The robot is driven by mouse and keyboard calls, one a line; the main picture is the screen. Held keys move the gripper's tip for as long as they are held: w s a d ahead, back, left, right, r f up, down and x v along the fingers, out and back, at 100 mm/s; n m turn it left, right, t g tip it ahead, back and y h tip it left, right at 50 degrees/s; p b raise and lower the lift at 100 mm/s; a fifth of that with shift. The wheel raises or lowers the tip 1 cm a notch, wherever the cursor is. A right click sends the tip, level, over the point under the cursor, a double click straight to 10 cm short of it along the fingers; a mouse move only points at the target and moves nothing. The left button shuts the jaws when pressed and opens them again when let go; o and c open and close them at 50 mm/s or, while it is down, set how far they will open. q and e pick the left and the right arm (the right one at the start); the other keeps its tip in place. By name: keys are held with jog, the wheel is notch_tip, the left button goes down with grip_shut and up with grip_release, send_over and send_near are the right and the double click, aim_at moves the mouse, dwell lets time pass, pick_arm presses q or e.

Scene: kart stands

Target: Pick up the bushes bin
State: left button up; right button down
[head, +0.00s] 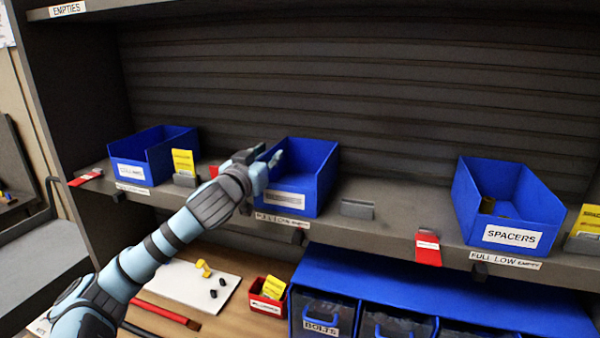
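A blue open-topped bin (318,178) stands on the shelf in the middle of the head view. The label on its front is too blurred to read, so I cannot tell for sure that it is the bushes bin. My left gripper (268,163) is at this bin's left wall, near the top rim, and covers part of it. Whether its fingers are apart or closed on the wall is unclear. My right gripper is not in view.
The shelf (385,224) also holds a blue bin (160,158) at left and a SPACERS bin (528,205) at right. Yellow and red cards stand or hang along its edge. Below are a white board (190,282), a small red bin (262,304) and a blue BOLTS rack (420,290).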

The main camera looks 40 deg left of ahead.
pick_arm(q)
jog(key=shift+s, duration=0.15)
grip_shut()
